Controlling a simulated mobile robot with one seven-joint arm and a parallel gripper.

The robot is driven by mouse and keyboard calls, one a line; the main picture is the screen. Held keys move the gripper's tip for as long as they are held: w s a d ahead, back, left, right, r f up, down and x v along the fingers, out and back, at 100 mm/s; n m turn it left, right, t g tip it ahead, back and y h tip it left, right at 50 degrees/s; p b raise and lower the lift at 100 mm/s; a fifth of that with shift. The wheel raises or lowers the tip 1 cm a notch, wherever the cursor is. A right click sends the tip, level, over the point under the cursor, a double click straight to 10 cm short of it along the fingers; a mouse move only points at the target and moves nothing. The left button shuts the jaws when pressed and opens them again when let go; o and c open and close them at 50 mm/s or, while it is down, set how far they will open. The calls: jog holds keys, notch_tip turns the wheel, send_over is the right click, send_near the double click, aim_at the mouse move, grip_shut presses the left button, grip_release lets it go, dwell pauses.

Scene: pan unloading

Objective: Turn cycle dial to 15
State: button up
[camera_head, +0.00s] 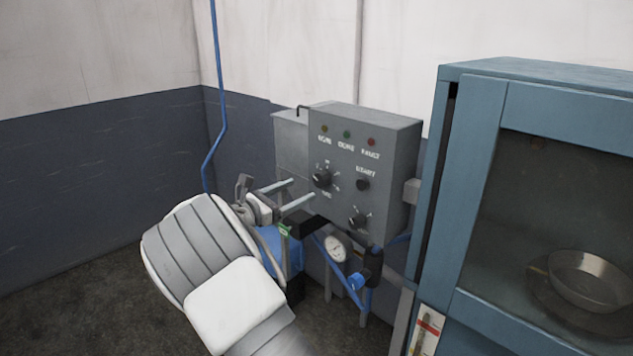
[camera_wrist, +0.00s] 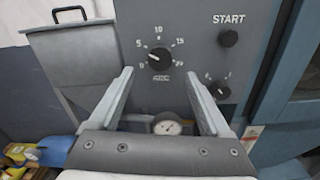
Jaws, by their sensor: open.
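The grey control box (camera_head: 385,140) carries a black dial (camera_head: 322,177) on its front, lower left. In the wrist view this dial (camera_wrist: 160,57) has a scale marked 0, 5, 10, 15 and 20. Its pale pointer mark seems to face left, towards the low end, but is too small to read surely. My gripper (camera_head: 302,190) is open and empty in front of the box. In the wrist view the fingers of my gripper (camera_wrist: 158,73) stand wide apart on either side of the dial and a little below it, with no visible contact.
A START knob (camera_wrist: 228,38) and a smaller dial (camera_wrist: 219,89) sit right of the scale dial. Three lamps (camera_head: 347,134) line the top. A pressure gauge (camera_head: 338,247) and blue pipes are below. A blue cabinet (camera_head: 480,180) holding a metal pan (camera_head: 590,280) stands close on the right.

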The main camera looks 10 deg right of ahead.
aim_at(318, 181)
jog(key=x, duration=0.7)
jog(key=shift+w+d, duration=0.15)
jog(key=shift+d, duration=0.05)
grip_shut()
